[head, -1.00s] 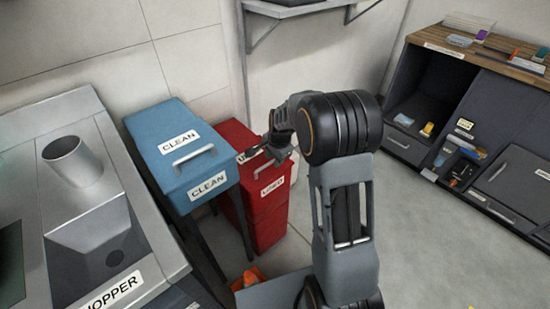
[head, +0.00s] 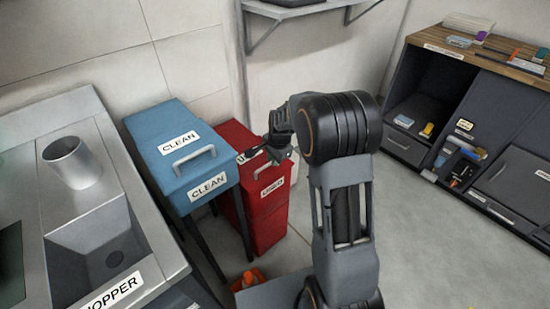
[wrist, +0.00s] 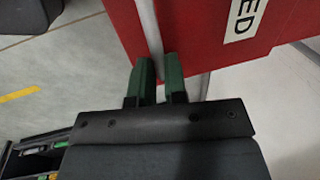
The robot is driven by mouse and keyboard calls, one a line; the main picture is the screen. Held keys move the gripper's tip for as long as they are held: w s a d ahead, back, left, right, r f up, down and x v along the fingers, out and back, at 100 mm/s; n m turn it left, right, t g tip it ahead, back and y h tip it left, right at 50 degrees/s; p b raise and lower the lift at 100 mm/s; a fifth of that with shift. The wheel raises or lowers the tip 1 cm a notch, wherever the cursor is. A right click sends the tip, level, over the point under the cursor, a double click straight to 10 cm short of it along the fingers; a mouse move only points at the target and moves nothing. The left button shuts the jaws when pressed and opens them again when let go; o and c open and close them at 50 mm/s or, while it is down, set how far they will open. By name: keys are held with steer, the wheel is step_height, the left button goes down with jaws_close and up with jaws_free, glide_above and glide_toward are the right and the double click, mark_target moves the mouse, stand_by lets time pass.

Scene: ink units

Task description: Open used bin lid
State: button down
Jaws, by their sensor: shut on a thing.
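The red used bin (head: 266,218) stands on the floor to the right of the blue clean bin. Its "USED" label shows on the front, and my arm partly covers its top. In the wrist view, its red surface (wrist: 200,30) carries a white label and a light grey handle bar (wrist: 150,28). My gripper (wrist: 160,75) has its two green fingers on either side of this bar, shut on it. In the head view my gripper (head: 262,152) is small and dark over the bin's top. The lid appears down, though its far edge is partly hidden.
The blue clean bin (head: 180,150) stands close on the left, with the steel hopper unit (head: 85,215) beyond it. A wall shelf (head: 300,10) hangs above. An orange container (head: 248,279) sits on the floor. A dark cabinet (head: 480,130) stands at the right, with open floor before it.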

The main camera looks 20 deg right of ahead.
steer(key=p, duration=0.5)
glide_above(246, 143)
steer(key=s, duration=0.1)
steer(key=shift+d, duration=0.1)
steer(key=shift+s, duration=0.1)
steer(key=c, duration=1.2)
jaws_free()
steer(key=shift+o, duration=0.2)
steer(key=shift+r, duration=0.1)
step_height(246, 143, up, 13)
steer(key=s+d+p, duration=0.1)
steer(key=s+p, duration=0.1)
steer(key=shift+s+r, duration=0.2)
